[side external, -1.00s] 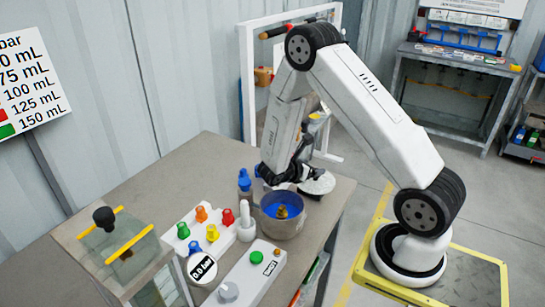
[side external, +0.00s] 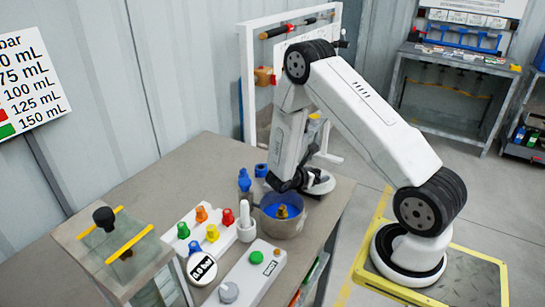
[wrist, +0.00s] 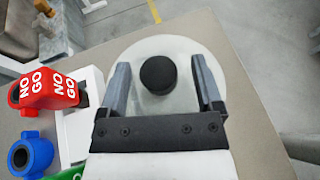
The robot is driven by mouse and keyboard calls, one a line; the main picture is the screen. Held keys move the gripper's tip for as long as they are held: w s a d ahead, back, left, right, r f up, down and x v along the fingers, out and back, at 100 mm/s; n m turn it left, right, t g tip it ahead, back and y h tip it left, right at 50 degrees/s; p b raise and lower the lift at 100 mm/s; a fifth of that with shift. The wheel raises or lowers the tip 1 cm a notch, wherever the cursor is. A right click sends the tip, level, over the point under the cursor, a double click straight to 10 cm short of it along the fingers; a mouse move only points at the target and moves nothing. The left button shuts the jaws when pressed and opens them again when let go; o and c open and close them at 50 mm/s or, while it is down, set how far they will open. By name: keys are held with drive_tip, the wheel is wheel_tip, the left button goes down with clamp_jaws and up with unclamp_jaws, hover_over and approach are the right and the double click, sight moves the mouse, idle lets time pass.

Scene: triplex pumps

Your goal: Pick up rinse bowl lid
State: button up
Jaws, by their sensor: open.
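The rinse bowl lid (wrist: 180,46) is a pale round disc with a black knob (wrist: 158,75) at its middle. It lies on the bench behind the bowl, and part of it shows under my gripper in the side view (side external: 325,185). My gripper (wrist: 160,62) is open, with one finger on each side of the knob and visible gaps to it. The fingers overlap the lid in the wrist view, and their height above it is hard to tell. The rinse bowl (side external: 284,222) stands uncovered beside the lid, with blue inside and a brass-coloured part in it.
A red NO GO gauge (wrist: 50,88), a white block and a blue ring (wrist: 30,155) are left of my gripper in the wrist view. Coloured fittings, a white control box (side external: 245,278) and a round gauge stand nearer on the bench (side external: 150,180). The bench edge lies close beyond the lid.

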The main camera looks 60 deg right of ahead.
sight(316, 170)
clamp_jaws()
drive_tip(key=shift+r, duration=0.1)
idle(0.4)
drive_tip(key=shift+r, duration=4.95)
